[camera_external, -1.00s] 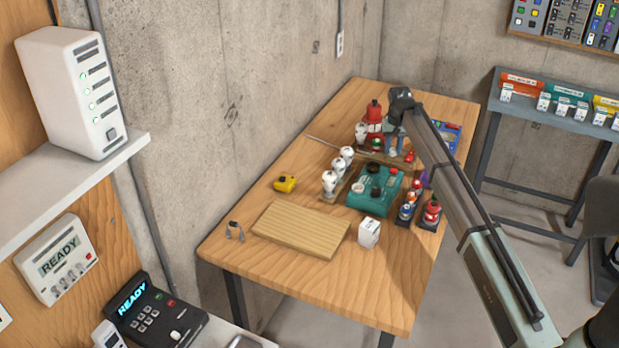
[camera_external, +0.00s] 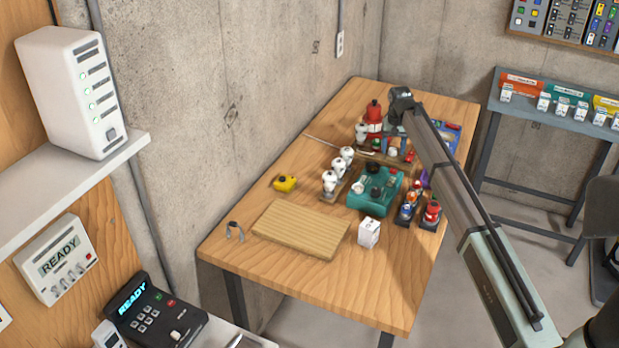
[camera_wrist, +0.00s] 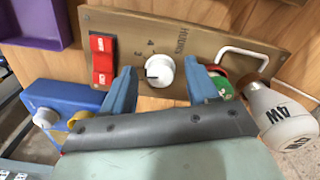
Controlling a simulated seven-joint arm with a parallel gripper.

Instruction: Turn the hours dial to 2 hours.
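The hours dial (camera_wrist: 160,71) is a round white knob on a brown panel (camera_wrist: 195,38) lettered HOURS, with small figures beside the knob. A dark mark shows on the knob's left side in the wrist view; I cannot tell its exact setting. The dial also shows as a small white spot in the external view (camera_external: 393,152). My gripper (camera_wrist: 162,73) is open, with one blue finger on each side of the dial. A gap shows between each finger and the knob, and nothing is held. In the external view the fingers are not clearly visible.
A red switch (camera_wrist: 102,58) is left of the dial, close to one finger. A green-and-red button (camera_wrist: 221,84) is close by the other. A white handle (camera_wrist: 243,55), a bulb (camera_wrist: 282,116) and a blue box (camera_wrist: 60,104) with a knob crowd the area.

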